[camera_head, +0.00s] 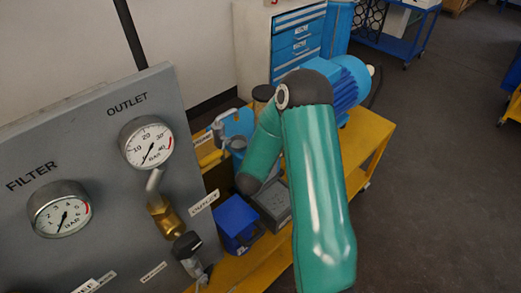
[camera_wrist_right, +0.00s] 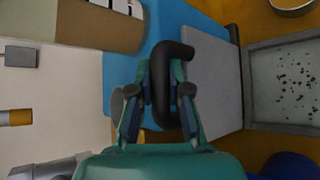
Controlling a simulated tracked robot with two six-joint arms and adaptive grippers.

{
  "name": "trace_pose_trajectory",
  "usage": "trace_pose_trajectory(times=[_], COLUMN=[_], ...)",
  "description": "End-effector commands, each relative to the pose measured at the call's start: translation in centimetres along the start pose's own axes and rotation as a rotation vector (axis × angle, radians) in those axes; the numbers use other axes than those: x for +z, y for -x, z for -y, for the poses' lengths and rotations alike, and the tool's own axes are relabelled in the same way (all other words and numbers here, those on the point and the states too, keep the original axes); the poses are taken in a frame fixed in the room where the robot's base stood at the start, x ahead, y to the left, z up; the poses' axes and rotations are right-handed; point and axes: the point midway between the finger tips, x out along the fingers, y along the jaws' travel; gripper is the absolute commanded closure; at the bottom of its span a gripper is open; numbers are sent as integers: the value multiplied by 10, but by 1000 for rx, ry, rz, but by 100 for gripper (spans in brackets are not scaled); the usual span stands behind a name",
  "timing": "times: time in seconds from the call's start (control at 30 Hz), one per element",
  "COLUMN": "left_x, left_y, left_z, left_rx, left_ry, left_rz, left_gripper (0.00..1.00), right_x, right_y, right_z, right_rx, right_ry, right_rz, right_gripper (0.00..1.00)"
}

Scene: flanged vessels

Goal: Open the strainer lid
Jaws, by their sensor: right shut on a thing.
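In the right wrist view, my right gripper (camera_wrist_right: 160,85) is shut on a black curved handle (camera_wrist_right: 166,60), which passes between its fingers. The handle lies over a blue surface (camera_wrist_right: 122,70) and the edge of a flat grey plate (camera_wrist_right: 215,75). I cannot tell which of these is the strainer lid. In the head view, my green right arm reaches down to the blue equipment (camera_head: 238,122) behind the gauge panel. The arm hides the right gripper and the handle there. My left gripper is in neither view.
The grey panel (camera_head: 95,150) with gauges stands at the left. A dark blue box (camera_head: 237,218) and a grey tray (camera_head: 272,204) sit on the yellow bench (camera_head: 365,140). The tray (camera_wrist_right: 248,85) holds dark debris. A blue motor (camera_head: 340,82) stands behind my arm. Floor at right is clear.

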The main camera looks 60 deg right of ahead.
Motion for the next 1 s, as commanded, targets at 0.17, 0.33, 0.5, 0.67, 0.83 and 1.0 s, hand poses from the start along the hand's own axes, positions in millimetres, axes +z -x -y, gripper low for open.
trace_pose_trajectory(times=[0.17, 0.33, 0.5, 0.67, 0.83, 1.0], left_x=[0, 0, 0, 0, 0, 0], left_y=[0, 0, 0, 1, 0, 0], left_z=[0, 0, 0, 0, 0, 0], left_rx=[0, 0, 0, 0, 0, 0], left_ry=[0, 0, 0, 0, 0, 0], left_rz=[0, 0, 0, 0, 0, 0], left_gripper=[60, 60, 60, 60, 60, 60], right_x=[3, -1, -3, -4, -4, -4], right_y=[-2, -1, 0, 4, 26, 54], right_z=[-6, -7, -6, -6, -6, -6], right_rx=[12, 12, 11, 12, 13, 15], right_ry=[-7, -3, -1, 0, 0, 1], right_rz=[17, 9, 4, 3, 0, 2], right_gripper=[75, 57, 57, 57, 57, 57])
